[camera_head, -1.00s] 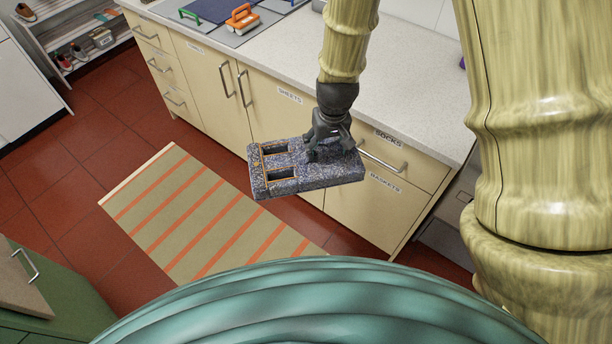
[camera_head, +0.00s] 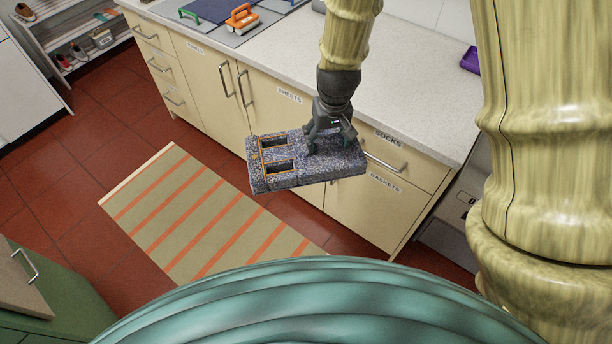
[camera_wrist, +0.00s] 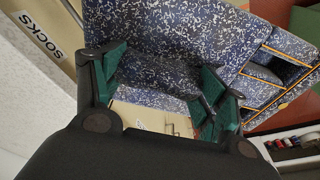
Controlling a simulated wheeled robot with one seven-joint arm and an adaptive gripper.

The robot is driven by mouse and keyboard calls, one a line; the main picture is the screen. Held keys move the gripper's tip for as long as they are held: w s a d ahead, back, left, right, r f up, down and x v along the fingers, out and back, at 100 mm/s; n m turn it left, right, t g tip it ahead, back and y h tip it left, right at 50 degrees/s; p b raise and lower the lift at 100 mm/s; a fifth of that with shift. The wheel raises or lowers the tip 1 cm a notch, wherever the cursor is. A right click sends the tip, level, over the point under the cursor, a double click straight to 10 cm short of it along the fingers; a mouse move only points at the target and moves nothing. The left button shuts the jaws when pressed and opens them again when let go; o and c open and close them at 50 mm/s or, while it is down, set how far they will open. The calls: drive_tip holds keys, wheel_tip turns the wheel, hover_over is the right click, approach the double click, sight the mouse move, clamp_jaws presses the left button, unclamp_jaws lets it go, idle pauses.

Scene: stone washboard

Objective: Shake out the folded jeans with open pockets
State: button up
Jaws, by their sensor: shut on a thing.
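The folded jeans (camera_head: 322,175) are a speckled blue-grey, thick flat block with two dark open pockets (camera_head: 279,167) edged in orange at the left end. My gripper (camera_head: 328,145) is shut on the jeans from above, toward their right half. The jeans hang in the air in front of the cabinet, well above the floor. In the wrist view the jeans (camera_wrist: 175,35) fill the top, with the orange-edged pockets (camera_wrist: 262,72) at the right. The green-padded fingers of my gripper (camera_wrist: 160,90) stand apart at the jeans' near edge. Their exact contact is partly hidden.
A cream cabinet (camera_head: 215,105) with labelled doors and drawers stands close behind the jeans under a pale counter (camera_head: 415,75). An orange-handled brush (camera_head: 242,18) lies on the counter. A striped rug (camera_head: 205,220) covers the floor below. Shoes stand on a rack (camera_head: 90,30) far left.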

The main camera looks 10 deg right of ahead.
wheel_tip(320, 180, up, 5)
drive_tip(key=shift+s+f, duration=0.1)
wheel_tip(320, 180, down, 15)
idle(0.3)
idle(0.5)
drive_tip(key=shift+r, duration=10.1)
drive_tip(key=shift+f, duration=0.2)
wheel_tip(320, 180, down, 20)
